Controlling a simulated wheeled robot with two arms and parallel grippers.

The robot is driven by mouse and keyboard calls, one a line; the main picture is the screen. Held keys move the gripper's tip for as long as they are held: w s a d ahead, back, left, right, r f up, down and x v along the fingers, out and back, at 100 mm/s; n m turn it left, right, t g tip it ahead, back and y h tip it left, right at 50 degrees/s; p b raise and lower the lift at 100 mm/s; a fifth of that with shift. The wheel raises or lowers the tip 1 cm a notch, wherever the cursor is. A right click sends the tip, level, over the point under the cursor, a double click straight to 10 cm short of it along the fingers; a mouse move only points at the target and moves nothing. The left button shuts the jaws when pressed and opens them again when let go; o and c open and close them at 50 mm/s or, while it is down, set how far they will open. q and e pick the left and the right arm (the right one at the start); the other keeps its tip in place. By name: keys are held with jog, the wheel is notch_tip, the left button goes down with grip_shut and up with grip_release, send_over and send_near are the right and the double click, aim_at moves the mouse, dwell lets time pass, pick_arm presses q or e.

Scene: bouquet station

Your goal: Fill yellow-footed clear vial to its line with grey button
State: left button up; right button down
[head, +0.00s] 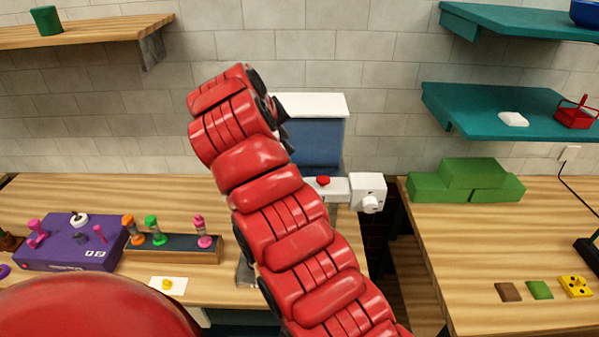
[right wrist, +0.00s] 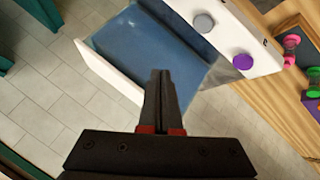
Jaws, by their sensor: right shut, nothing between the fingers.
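The grey button (right wrist: 203,23) shows in the right wrist view on the white face of a dispenser, beside a purple button (right wrist: 242,61). My right gripper (right wrist: 162,75) is shut and empty; its tips appear over the dispenser's blue panel (right wrist: 150,45), apart from the grey button in the picture. In the head view my right gripper (head: 283,122) is partly hidden by its red arm, in front of the blue tank (head: 320,142). A small yellow piece (head: 167,284) is on a white card; I cannot tell whether it is the vial's foot. My left gripper is out of view.
A dark rack (head: 180,250) with orange, green and pink-ended vials stands beside a purple box (head: 70,250) on the left table. A red button (head: 323,181) and a white knob box (head: 368,192) are by the tank. Green blocks (head: 470,180) sit on the right table.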

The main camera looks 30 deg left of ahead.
jog(key=shift+f, duration=0.15)
notch_tip(320, 180, down, 5)
jog(key=shift+f+b, duration=0.2)
jog(key=shift+b, duration=0.15)
notch_tip(320, 180, down, 3)
jog(key=shift+r+b, duration=0.2)
jog(key=shift+b, duration=0.75)
jog(key=shift+f, duration=0.3)
jog(key=shift+r, duration=0.1)
dwell(0.9)
jog(key=shift+f+b, duration=0.45)
jog(key=shift+b, duration=0.45)
